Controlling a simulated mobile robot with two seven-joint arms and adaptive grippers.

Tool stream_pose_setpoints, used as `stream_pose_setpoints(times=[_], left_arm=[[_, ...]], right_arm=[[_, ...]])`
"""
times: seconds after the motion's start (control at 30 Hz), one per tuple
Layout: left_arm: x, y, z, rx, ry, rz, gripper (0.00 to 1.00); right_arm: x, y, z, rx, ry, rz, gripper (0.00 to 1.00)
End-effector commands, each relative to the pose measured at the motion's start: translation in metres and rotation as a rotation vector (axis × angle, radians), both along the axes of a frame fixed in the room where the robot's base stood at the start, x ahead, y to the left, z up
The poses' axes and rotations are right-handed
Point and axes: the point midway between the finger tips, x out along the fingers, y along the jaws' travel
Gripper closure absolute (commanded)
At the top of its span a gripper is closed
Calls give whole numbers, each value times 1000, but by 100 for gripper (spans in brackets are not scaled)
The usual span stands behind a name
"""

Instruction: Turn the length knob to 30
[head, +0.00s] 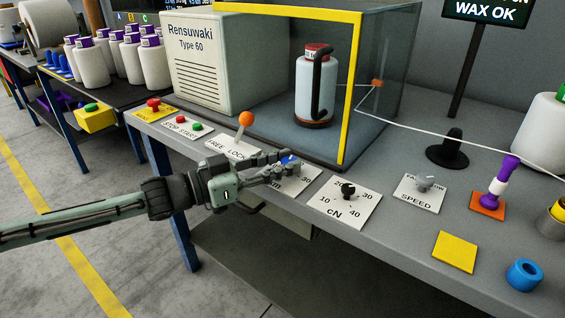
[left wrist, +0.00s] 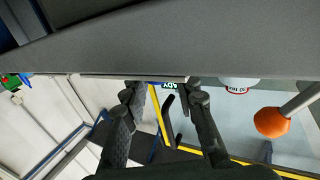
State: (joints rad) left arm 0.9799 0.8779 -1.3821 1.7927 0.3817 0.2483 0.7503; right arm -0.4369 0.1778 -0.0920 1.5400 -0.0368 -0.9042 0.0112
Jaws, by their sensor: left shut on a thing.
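My left gripper (head: 283,166) reaches in from the left, low over this plate, and is shut on the blue knob. The fingers cover most of the knob and dial, so I cannot read its setting. In the left wrist view my left gripper (left wrist: 165,92) shows its two dark fingers apart at a grey edge; the knob cannot be made out there. My right gripper is not in view.
An orange-tipped lever (head: 246,120) stands behind my left gripper. A black cN knob (head: 347,190) and a grey speed knob (head: 425,184) lie to the right. A yellow-framed glass case (head: 349,100) stands behind. A yellow pad (head: 455,252) lies front right.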

Motion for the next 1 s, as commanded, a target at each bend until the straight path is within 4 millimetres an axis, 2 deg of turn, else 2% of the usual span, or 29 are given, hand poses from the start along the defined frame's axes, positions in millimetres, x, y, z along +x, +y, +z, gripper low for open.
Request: stream_pose_setpoints(times=[0.03,0.5,1.0], left_arm=[[5,2,3,7,-9,-27,100],[8,1,1,3,-4,-315,100],[7,0,1,0,-2,-400,100]], right_arm=[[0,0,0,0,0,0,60],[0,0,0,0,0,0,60],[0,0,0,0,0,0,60]])
